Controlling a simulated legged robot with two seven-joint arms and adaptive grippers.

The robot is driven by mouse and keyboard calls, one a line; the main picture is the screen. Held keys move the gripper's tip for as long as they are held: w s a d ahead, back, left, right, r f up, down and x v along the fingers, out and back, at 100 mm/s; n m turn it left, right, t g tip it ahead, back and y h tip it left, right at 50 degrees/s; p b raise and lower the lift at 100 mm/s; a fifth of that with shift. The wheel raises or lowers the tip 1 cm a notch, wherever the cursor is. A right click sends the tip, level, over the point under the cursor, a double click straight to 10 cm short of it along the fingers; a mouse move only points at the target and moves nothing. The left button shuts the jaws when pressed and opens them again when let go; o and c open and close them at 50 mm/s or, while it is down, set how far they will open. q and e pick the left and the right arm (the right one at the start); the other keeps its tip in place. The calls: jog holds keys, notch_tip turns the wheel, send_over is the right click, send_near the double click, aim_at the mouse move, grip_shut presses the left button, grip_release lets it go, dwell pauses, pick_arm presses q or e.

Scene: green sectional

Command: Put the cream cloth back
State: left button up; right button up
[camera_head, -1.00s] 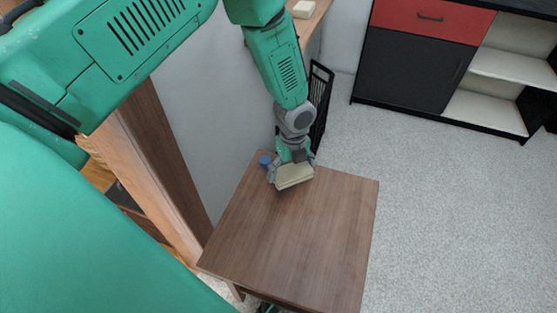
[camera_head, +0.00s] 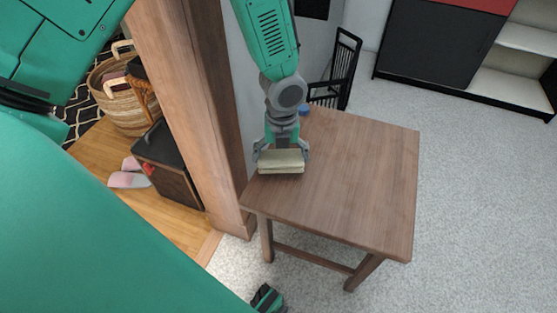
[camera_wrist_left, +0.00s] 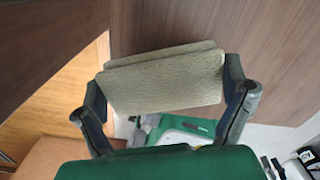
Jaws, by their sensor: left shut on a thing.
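The cream cloth (camera_head: 281,166) is a folded, flat bundle at the left edge of the brown wooden table (camera_head: 350,175). My left gripper (camera_head: 281,155) is shut on it, with one finger at each end. In the left wrist view the cloth (camera_wrist_left: 165,80) spans between both fingers of the gripper (camera_wrist_left: 167,98), with wood behind it. I cannot tell whether the cloth touches the tabletop.
A small blue object (camera_head: 304,109) sits at the table's far edge, near a black chair (camera_head: 342,72). A wooden post (camera_head: 192,110) stands left of the table. A basket (camera_head: 122,95) and a dark cabinet (camera_head: 168,165) are beyond it. Most of the tabletop is bare.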

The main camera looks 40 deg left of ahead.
aim_at(280, 167)
pick_arm(q)
jog(key=shift+f+b, duration=0.3)
jog(key=shift+f, duration=0.6)
jog(key=f, duration=0.1)
jog(key=f+b, duration=0.1)
jog(key=shift+a+f, duration=0.3)
jog(key=shift+f, duration=0.05)
jog(key=shift+a+f, duration=0.1)
jog(key=o, duration=0.9)
jog(key=shift+d, duration=0.25)
jog(key=shift+r, duration=0.2)
